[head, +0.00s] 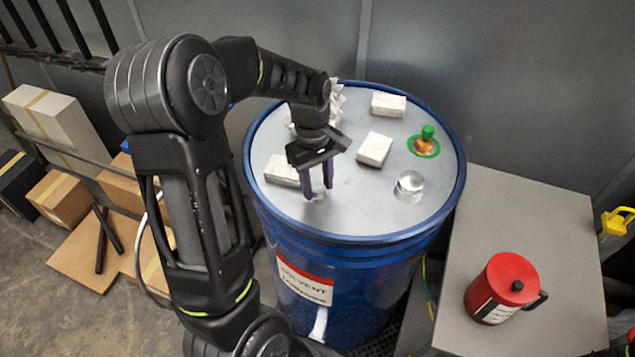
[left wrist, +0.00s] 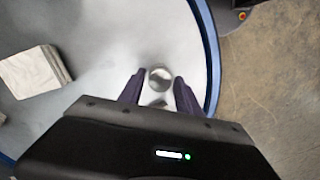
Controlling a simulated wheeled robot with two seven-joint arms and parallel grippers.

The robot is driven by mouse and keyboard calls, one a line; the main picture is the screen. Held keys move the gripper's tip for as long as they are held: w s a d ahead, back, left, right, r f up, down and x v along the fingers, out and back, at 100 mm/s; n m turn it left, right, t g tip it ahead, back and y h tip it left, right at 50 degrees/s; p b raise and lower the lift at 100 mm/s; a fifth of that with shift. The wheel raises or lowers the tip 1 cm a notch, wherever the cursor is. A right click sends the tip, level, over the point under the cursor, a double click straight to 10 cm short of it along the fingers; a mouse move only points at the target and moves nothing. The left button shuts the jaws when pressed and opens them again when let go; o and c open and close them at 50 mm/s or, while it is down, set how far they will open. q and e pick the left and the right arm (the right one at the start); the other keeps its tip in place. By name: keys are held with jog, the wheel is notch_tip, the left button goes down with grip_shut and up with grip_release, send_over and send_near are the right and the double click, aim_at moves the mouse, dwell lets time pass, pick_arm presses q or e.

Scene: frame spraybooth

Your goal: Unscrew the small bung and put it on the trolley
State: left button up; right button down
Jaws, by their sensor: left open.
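My left gripper (head: 318,188) is open and points down over the left front part of the blue drum's grey lid (head: 345,215). In the left wrist view a small round silvery bung (left wrist: 160,74) shows between and just beyond the purple fingertips of the left gripper (left wrist: 158,86). I cannot tell whether the fingers touch it. In the head view the fingers mostly hide this bung. A larger silvery cap (head: 409,186) stands on the lid's right side. The grey trolley (head: 535,225) is right of the drum. My right gripper is not in view.
Several whitish blocks, one of them here (head: 375,149), lie on the lid. A green and orange fitting (head: 426,141) stands at the lid's back right. A red can (head: 502,288) stands on the trolley, with bare surface behind it. Cardboard boxes (head: 60,195) are at the left.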

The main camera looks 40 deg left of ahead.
pick_arm(q)
jog(key=m, duration=0.4)
jog(key=shift+m, duration=0.3)
jog(key=shift+w+m+g, duration=0.1)
jog(key=shift+m+g, duration=0.2)
jog(key=shift+m, duration=0.7)
jog(key=m, duration=0.2)
jog(key=shift+d+m+y, duration=0.1)
jog(key=shift+m+y, duration=0.2)
jog(key=shift+y, duration=0.1)
jog(key=shift+m, duration=0.5)
jog(key=m, duration=0.3)
jog(key=shift+m+y, duration=0.3)
